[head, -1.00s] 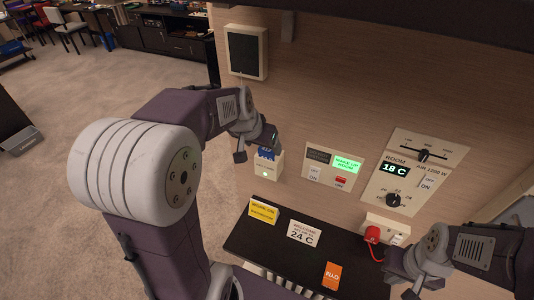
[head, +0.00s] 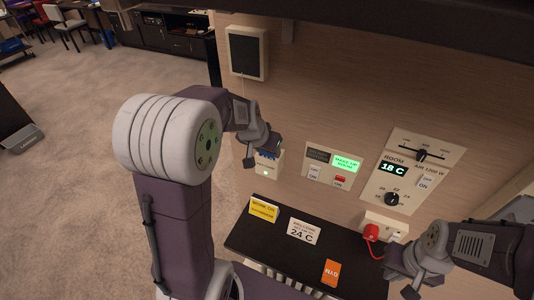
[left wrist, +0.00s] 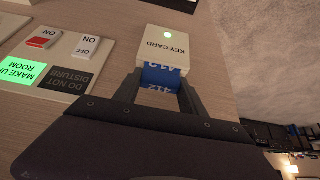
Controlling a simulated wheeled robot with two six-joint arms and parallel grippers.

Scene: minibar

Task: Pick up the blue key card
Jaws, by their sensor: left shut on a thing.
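The blue key card (left wrist: 163,72) shows a white number on its face and stands at the lower edge of the white key card holder (left wrist: 165,43) in the left wrist view. How deep it sits in the holder is hidden. In the head view the card (head: 267,154) shows at the top of the holder (head: 266,170), whose green light is lit. My left gripper (left wrist: 160,90) is shut on the card, one finger at each side. My right gripper (head: 410,283) is at the lower right, away from the card; its jaw opening is unclear.
Right of the holder on the wall are a switch panel (head: 332,167) and a room thermostat panel (head: 410,172). A red plug (head: 371,232) sits in a socket below. A dark shelf (head: 270,235) carries yellow, white and orange cards.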

